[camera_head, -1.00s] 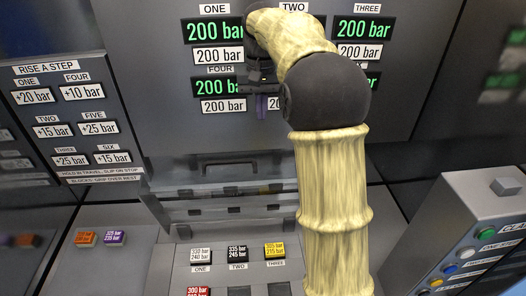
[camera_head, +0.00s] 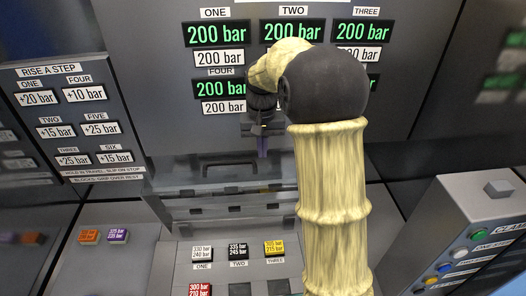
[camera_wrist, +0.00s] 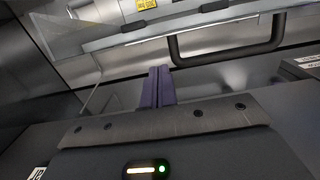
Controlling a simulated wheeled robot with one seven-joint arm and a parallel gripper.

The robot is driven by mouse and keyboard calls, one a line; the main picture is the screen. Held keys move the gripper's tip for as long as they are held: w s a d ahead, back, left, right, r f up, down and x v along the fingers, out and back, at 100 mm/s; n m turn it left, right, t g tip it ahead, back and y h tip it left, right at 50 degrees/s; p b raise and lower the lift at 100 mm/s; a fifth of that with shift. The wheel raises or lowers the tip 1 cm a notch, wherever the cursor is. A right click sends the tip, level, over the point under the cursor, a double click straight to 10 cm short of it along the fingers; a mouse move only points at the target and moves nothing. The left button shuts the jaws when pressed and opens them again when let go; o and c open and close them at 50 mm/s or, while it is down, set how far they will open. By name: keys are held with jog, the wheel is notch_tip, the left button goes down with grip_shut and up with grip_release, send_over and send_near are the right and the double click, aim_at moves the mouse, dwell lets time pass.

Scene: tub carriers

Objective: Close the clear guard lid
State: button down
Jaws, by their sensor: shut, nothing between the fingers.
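The clear guard lid (camera_wrist: 100,42) shows as a see-through panel with pale edges in the wrist view. A dark bar handle (camera_wrist: 228,48) is at the upper right there; it shows faintly in the head view. The lid's exact angle is hard to tell. My gripper (camera_head: 262,146) is shut and empty, its purple fingers pointing down in front of the panel, near the handle. In the wrist view the fingertips (camera_wrist: 158,72) are just left of the handle and look apart from it. My arm hides part of the area right of the gripper.
Several coloured blocks, including a yellow one (camera_head: 273,247) and a red one (camera_head: 199,289), sit on the grey deck below. An orange block (camera_head: 89,236) and a purple block (camera_head: 117,235) lie left. A button box (camera_head: 470,215) stands at right. Pressure displays (camera_head: 216,33) line the upright panel.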

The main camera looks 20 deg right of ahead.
jog(key=shift+s+a+f+p, duration=0.1)
jog(key=shift+s+a+p, duration=0.05)
jog(key=shift+s, duration=0.45)
jog(key=shift+s+a+f+p, duration=0.1)
jog(key=shift+s+p, duration=0.05)
jog(key=shift+s, duration=0.45)
jog(key=shift+a+f+b, duration=0.15)
jog(key=shift+b, duration=0.3)
